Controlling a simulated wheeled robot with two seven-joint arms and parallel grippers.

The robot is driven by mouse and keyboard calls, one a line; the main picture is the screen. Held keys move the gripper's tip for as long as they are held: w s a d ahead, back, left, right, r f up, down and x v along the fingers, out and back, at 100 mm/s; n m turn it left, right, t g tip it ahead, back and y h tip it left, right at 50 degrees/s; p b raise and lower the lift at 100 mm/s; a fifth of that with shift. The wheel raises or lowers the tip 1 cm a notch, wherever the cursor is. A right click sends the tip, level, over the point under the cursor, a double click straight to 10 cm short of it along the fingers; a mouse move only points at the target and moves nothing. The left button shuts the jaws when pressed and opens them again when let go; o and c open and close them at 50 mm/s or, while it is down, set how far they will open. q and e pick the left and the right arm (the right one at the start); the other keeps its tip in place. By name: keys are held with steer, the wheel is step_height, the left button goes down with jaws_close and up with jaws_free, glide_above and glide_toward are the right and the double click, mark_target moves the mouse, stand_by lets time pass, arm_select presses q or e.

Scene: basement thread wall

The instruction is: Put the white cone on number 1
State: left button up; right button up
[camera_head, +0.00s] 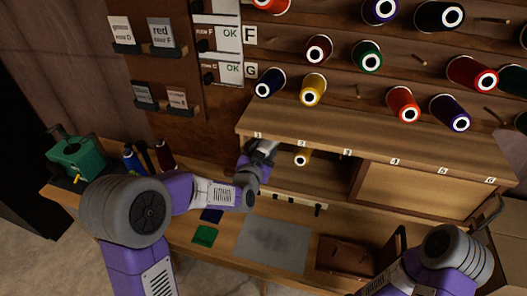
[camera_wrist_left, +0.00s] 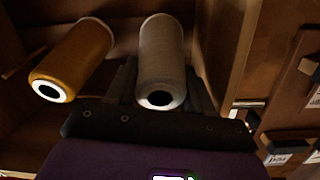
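The white cone (camera_wrist_left: 162,55) stands between the two fingers of my left gripper (camera_wrist_left: 160,88) in the left wrist view, its hollow end facing the camera. The fingers lie close along both sides of it and appear shut on it. In the head view my left gripper (camera_head: 262,152) reaches into the shelf opening just below the number 1 label (camera_head: 258,135). There the cone is mostly hidden by the gripper. Whether it sits on a peg cannot be seen.
A yellow cone (camera_head: 302,157) sits below label 2, just beside the white cone; it also shows in the left wrist view (camera_wrist_left: 72,60). The shelf's top board (camera_head: 330,133) is close above my left gripper. A green machine (camera_head: 80,158) and several thread cones stand at the left.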

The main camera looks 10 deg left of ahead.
arm_select(q)
steer(key=o, duration=0.5)
steer(key=shift+f, duration=0.1)
steer(key=s, duration=0.5)
steer(key=s+r, duration=0.1)
steer(key=s, duration=0.1)
steer(key=shift+s+a, duration=0.2)
steer(key=shift+s, duration=0.15)
